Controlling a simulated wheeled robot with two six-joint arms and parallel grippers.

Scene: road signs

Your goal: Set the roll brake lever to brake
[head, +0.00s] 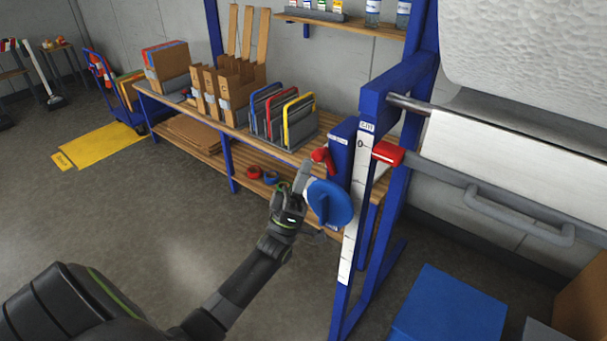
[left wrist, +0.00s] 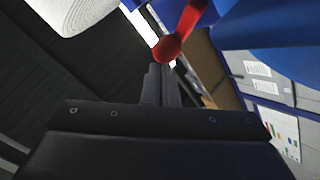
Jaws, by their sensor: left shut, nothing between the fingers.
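A red lever (head: 322,157), apparently the roll brake lever, sits on the side of a blue upright box (head: 343,140) on the paper roll stand. A small white label is above it, too small to read. My left gripper (head: 304,172) is shut and empty, just left of and below the lever. In the left wrist view the red lever (left wrist: 185,28) slants down to a rounded end just beyond my closed fingertips (left wrist: 161,70); I cannot tell whether they touch. A blue disc (head: 332,204) is right beside my gripper, below the lever. My right gripper is not in view.
A red handle (head: 388,153) sits on the grey bar right of the white scale strip (head: 359,185). The workbench (head: 215,117) with cartons and folders stands behind. A blue box (head: 450,308) is on the floor at right.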

